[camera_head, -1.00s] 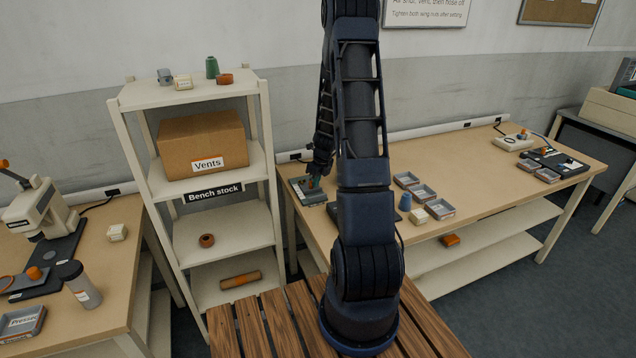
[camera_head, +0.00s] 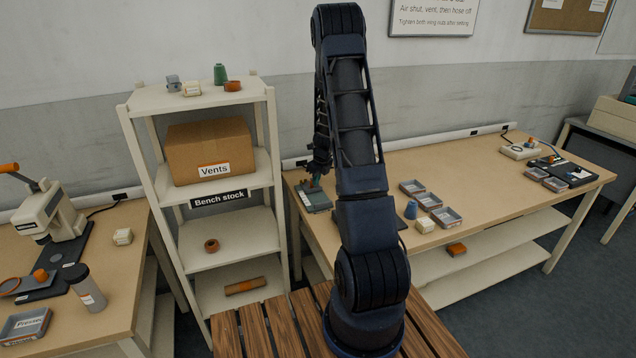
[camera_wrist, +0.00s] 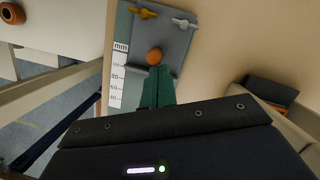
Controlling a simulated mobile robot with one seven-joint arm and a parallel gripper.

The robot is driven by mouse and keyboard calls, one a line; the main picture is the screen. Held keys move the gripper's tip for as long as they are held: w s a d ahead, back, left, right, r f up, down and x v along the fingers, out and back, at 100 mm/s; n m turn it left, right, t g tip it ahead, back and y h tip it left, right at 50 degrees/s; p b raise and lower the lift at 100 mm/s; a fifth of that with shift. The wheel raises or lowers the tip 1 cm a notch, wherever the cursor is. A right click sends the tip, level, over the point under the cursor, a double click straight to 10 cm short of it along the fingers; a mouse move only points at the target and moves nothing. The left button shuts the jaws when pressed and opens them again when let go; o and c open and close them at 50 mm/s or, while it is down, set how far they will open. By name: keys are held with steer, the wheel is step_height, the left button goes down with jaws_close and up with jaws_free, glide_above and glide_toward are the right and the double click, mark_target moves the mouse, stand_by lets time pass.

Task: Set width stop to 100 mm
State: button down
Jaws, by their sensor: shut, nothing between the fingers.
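The width stop fixture (camera_head: 316,204) is a grey plate at the left end of the right-hand bench. In the wrist view its grey block (camera_wrist: 176,42) carries an orange knob (camera_wrist: 155,56), a yellow-orange wing nut (camera_wrist: 143,12) and a grey wing nut (camera_wrist: 184,22). A white mm scale (camera_wrist: 118,72) runs along its left side; its numbers are small and hard to read. My gripper (camera_wrist: 160,72) has green fingers, shut and empty, just below the orange knob in the picture. I cannot tell whether they touch it. In the head view my gripper (camera_head: 315,183) is over the fixture, partly hidden.
Grey trays (camera_head: 428,200), a blue cone-shaped part (camera_head: 411,210) and a cream block (camera_head: 425,225) are on the same bench. A shelf rack (camera_head: 205,195) with a Vents box (camera_head: 210,152) stands close to its left. The bench is bare between trays and far-right equipment.

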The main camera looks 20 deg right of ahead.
steer(key=shift+w+a+r, duration=0.1)
steer(key=shift+w+a, duration=0.05)
steer(key=shift+a, duration=0.05)
steer(key=shift+s+d, duration=0.3)
steer(key=shift+s, duration=0.15)
steer(key=s, duration=0.1)
steer(key=s+d, duration=0.1)
steer(key=s, duration=0.1)
steer(key=shift+d+r, duration=0.15)
steer(key=shift+d, duration=0.15)
steer(key=v, duration=0.9)
steer(key=shift+r, duration=0.2)
